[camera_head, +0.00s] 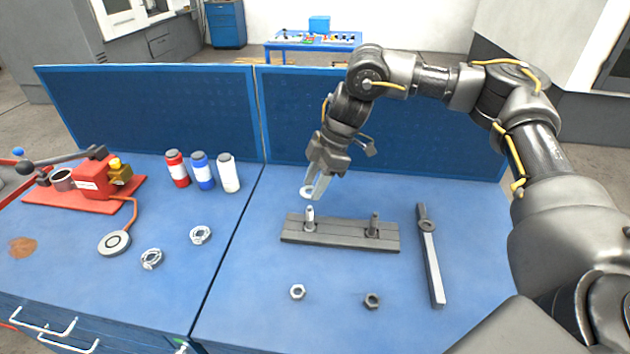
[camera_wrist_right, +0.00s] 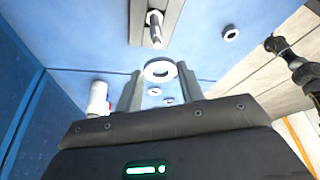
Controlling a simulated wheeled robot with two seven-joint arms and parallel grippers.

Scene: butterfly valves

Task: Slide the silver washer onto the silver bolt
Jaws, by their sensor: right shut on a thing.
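My right gripper (camera_head: 318,188) is shut on the silver washer (camera_head: 306,191), a flat pale ring. In the head view the washer is just above the tip of the silver bolt (camera_head: 309,214), which stands upright at the left end of the grey plate (camera_head: 340,236). A darker bolt (camera_head: 374,223) stands at its right end. In the right wrist view the washer (camera_wrist_right: 159,71) sits between the fingertips, and the silver bolt (camera_wrist_right: 155,28) shows beyond it, apart from the ring. My left gripper is not in view.
A silver nut (camera_head: 297,292) and a dark nut (camera_head: 372,300) lie in front of the plate. A long wrench (camera_head: 431,262) lies to its right. Three bottles (camera_head: 201,172), two clamp rings (camera_head: 152,258) and a red device (camera_head: 90,186) are left. Blue panels (camera_head: 160,110) close the back.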

